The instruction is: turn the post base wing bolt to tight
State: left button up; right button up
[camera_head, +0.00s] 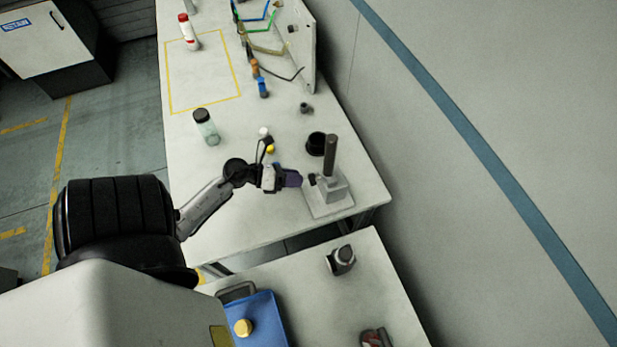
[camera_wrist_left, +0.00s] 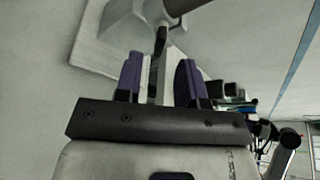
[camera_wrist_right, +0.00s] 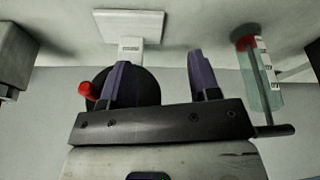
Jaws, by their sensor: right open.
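The post base (camera_head: 327,195) is a light grey plate and block near the right edge of the far table, with a dark upright post (camera_head: 330,155). A small dark wing bolt (camera_head: 312,179) is on the block's left side. My left gripper (camera_head: 297,178) is just left of it. In the left wrist view, the wing bolt (camera_wrist_left: 160,40) lies just beyond the purple fingers of my left gripper (camera_wrist_left: 160,60), in line with their gap. The fingers are apart with nothing visibly held. My right gripper (camera_wrist_right: 160,68) is open in the right wrist view, away from the post base.
A black cup-like object (camera_head: 316,144) stands behind the post. A clear bottle with a black lid (camera_head: 206,127) stands left on the table. A blue tray (camera_head: 263,322) lies on the near table. The right wrist view shows a black round object with a red knob (camera_wrist_right: 87,90).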

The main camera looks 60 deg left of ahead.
aim_at(315, 179)
pick_arm(q)
jog(key=shift+x, duration=2.35)
jog(key=shift+c, duration=0.4)
grip_shut()
